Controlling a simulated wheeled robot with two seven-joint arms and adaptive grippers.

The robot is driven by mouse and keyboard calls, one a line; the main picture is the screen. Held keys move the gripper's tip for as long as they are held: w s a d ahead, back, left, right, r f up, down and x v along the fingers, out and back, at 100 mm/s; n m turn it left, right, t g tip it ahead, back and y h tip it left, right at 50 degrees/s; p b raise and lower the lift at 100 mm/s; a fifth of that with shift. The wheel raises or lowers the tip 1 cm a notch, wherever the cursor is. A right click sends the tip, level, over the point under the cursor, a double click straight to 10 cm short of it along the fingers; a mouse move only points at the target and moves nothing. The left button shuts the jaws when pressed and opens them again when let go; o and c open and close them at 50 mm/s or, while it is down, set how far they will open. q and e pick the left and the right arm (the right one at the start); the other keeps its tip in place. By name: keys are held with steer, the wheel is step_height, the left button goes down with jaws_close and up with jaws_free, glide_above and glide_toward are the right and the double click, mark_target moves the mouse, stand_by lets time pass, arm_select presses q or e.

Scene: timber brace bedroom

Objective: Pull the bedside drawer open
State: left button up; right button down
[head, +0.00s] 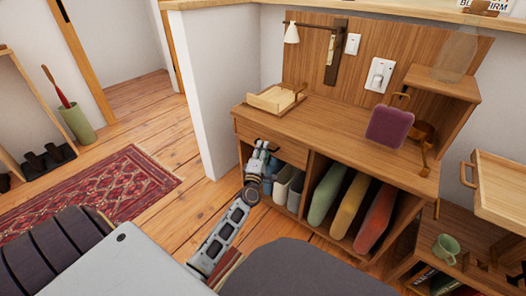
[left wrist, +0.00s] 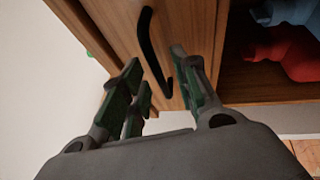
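The wooden drawer front (head: 285,151) is at the upper left of the wooden cabinet's front and looks shut in the head view. In the left wrist view, the drawer front (left wrist: 112,30) carries a dark curved bar handle (left wrist: 147,38). My left gripper (head: 264,148) is at the drawer front and hides the handle in the head view. In the left wrist view, my left gripper (left wrist: 155,65) is open, its green-padded fingers on either side of the handle. I cannot tell whether they touch it. My right gripper is not in view.
A wooden tray (head: 277,98) and a purple padded item (head: 388,128) are on top. A light wooden box (head: 500,185) is at right. Floor (head: 203,190) left of the cabinet is clear.

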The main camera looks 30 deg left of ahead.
arm_select(q)
steer(key=shift+w, duration=0.1)
jaws_close()
stand_by(0.6)
